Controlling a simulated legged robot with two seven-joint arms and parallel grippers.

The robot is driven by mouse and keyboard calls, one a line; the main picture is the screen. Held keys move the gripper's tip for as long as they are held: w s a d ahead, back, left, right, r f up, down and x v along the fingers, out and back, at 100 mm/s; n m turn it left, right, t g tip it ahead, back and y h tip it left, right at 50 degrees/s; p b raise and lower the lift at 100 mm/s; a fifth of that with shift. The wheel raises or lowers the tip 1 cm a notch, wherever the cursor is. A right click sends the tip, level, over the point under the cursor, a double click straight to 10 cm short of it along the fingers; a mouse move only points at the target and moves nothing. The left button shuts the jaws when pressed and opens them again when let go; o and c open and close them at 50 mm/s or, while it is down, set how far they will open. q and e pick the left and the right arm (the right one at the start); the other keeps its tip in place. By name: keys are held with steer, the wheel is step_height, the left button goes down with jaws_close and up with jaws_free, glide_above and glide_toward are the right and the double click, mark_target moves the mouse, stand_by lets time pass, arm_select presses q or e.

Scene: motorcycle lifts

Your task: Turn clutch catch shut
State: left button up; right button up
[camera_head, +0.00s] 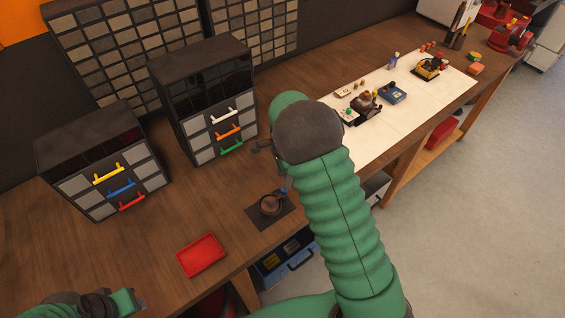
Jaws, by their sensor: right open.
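A round copper-brown part (271,204), which looks like the clutch, sits on a dark square mat (254,217) near the bench's front edge. Its catch is too small to make out. My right gripper (270,158) is open, just above and behind the round part and apart from it. My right arm and dark wrist hide part of the gripper and the bench right of the mat. My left gripper (112,303) is low at the bottom left, partly cut off by the frame edge, away from the mat. Its jaws are not clear.
A red tray (202,255) lies left of the mat. Two dark drawer cabinets with coloured handles (100,165) (205,100) stand behind. A white sheet (405,112) with small models lies to the right. The wooden bench between cabinets and tray is clear.

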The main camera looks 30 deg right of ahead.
mark_target(282, 190)
step_height(282, 190, up, 12)
steer(key=a+b, duration=0.1)
steer(key=shift+f, duration=0.2)
steer(key=shift+d+f, duration=0.1)
steer(key=shift+d, duration=0.1)
steer(key=s+a+f+n+t+b, duration=0.1)
steer(key=s+a+f+n+b, duration=0.3)
steer(key=n, duration=0.6)
steer(key=s+a+f+n+t+b, duration=0.1)
steer(key=s+a+f+n+b, duration=0.2)
steer(key=s+a+f+n, duration=0.4)
steer(key=s+f+n, duration=0.2)
steer(key=s+n, duration=0.1)
steer(key=s, duration=0.1)
steer(key=shift+s+f+t+b, duration=0.3)
steer(key=shift+b, duration=0.05)
steer(key=shift+s+a, duration=0.15)
